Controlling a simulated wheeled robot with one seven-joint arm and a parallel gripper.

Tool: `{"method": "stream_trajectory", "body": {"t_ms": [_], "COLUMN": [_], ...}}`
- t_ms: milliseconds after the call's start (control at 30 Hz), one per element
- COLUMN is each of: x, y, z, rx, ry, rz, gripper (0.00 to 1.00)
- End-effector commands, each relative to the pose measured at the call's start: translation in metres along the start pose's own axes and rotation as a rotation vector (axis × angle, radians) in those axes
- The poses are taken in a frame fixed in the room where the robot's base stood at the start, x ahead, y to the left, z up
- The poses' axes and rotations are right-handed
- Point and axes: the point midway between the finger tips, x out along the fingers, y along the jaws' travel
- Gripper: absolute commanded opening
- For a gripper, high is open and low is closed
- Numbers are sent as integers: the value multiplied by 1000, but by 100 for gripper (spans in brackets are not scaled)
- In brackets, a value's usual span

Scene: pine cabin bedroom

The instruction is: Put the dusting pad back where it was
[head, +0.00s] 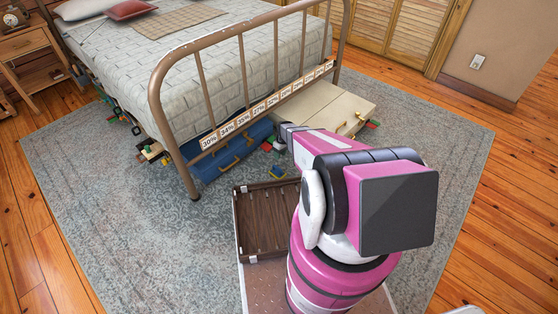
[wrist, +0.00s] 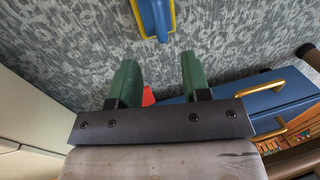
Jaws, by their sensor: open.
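A blue piece with a yellow edge, which looks like the dusting pad, shows at the top of the wrist view (wrist: 155,14), cut off by the frame. It lies against the grey patterned rug, ahead of my gripper (wrist: 160,75). My gripper's two green fingers are apart with nothing between them, and the blue piece is beyond their tips. In the head view my gripper is at the bed's foot, mostly hidden by my pink arm.
A blue under-bed drawer (head: 232,157) with brass handles and a cream box (head: 325,108) flank my gripper. Small coloured blocks (head: 277,172) lie nearby. The metal bed frame (head: 160,110) with number labels overhangs. A brown slatted tray (head: 237,215) stands in front. Open rug (head: 110,220) lies left.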

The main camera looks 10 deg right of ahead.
Motion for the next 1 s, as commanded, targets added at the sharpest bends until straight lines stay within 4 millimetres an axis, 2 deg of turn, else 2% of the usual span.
{"method": "stream_trajectory", "body": {"t_ms": [133,233,367,500,700,800,900,1000], "x": [-16,-46,-115,-194,-289,-324,-348,-360], "y": [-4,-19,-55,-100,-164,-190,-209,-219], "z": [3,12,33,64,117,141,159,170], "rx": [7,39,129,253,430,508,569,607], "ry": [0,1,5,14,34,47,57,64], "rz": [3,15,44,83,137,161,177,188], "gripper": [44,44,44,44,44,44,44,44]}}
